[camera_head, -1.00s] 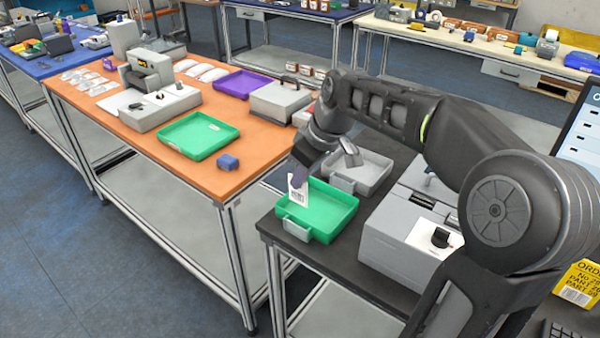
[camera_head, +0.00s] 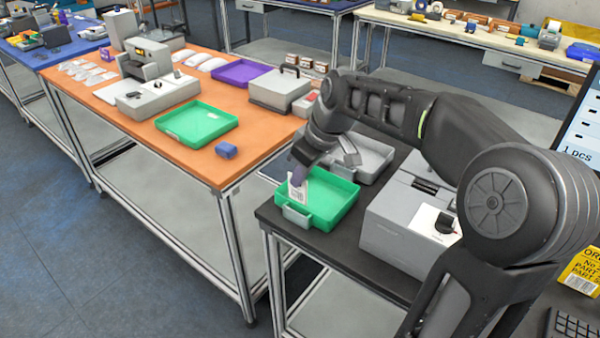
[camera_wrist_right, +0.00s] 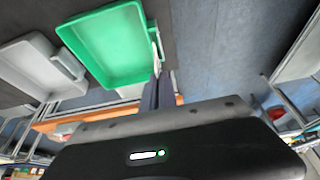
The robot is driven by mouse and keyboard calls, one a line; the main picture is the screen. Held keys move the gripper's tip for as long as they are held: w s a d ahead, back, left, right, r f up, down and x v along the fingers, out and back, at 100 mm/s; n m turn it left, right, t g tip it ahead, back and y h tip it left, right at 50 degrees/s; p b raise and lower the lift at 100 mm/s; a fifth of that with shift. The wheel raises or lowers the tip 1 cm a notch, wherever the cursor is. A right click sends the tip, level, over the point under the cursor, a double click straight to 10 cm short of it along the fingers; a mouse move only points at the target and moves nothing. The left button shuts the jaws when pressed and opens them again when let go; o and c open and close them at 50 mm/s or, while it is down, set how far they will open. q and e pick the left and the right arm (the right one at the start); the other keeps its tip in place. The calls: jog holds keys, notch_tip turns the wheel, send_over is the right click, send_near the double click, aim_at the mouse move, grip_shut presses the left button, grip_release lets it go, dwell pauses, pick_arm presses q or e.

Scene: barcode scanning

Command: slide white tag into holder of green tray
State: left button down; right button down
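The green tray (camera_head: 338,206) sits near the front edge of the dark table. It also shows in the right wrist view (camera_wrist_right: 103,50). Its grey holder (camera_head: 296,216) is on the outside of the left front wall. My right gripper (camera_head: 299,174) is shut on the white tag (camera_head: 299,191), which hangs upright with printed marks facing out. The tag's lower part is at the tray wall just above the holder; I cannot tell whether it is inside. In the right wrist view, the gripper's fingers (camera_wrist_right: 157,85) are close together, with the tag (camera_wrist_right: 156,57) edge-on. My left gripper is not in view.
A grey tray (camera_head: 368,155) stands behind the green one, and a grey box-shaped machine (camera_head: 395,225) to its right. The orange table (camera_head: 190,160) at left holds another green tray (camera_head: 200,122), a blue block (camera_head: 226,150) and a printer (camera_head: 147,62).

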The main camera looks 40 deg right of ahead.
aim_at(300, 189)
jog(key=shift+f+b, duration=1.45)
jog(key=shift+f, duration=0.65)
jog(key=c, duration=1.6)
grip_release()
jog(key=v, duration=0.8)
jog(key=shift+f, duration=0.15)
